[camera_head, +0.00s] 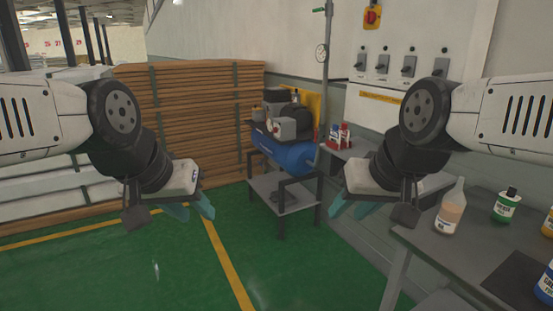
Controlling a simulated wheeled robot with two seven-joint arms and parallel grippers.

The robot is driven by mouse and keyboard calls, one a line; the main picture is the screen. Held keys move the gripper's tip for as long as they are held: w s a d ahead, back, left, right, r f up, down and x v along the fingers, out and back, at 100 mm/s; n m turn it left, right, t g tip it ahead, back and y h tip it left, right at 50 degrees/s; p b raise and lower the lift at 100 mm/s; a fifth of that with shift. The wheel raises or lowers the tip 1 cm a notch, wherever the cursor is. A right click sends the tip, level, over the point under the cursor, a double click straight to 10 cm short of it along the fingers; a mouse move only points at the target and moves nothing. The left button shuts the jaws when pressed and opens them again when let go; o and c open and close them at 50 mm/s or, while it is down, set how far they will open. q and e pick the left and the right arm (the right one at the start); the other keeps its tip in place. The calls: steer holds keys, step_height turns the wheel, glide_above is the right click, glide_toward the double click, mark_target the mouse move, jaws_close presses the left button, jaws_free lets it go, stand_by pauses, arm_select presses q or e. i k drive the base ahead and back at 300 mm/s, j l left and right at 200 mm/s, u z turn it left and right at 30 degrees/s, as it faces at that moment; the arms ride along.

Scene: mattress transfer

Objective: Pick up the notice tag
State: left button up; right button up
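I cannot make out a notice tag for sure in the head view. My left gripper (191,209) hangs at the left over the green floor, its teal fingers apart and nothing between them. My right gripper (352,208) hangs at the right, in front of the wall and left of the grey bench, its teal fingers also apart and empty. Neither gripper touches anything.
Several bottles, one tan (449,212) and one green (506,205), stand on the grey bench (440,248) at right. Stacked brown boards (195,95) fill the back left. The green floor (150,270) is clear.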

mark_target(334, 136)
steer(key=i+u, duration=0.4)
steer(key=i, duration=0.7)
steer(key=i+l+z, duration=0.3)
steer(key=i, duration=0.15)
steer(key=i+z, duration=0.3)
steer(key=i, duration=0.2)
steer(key=i+l+z, duration=0.1)
steer(key=i, duration=0.25)
steer(key=i+l, duration=0.2)
steer(key=i, duration=0.15)
steer(key=l+z, duration=0.05)
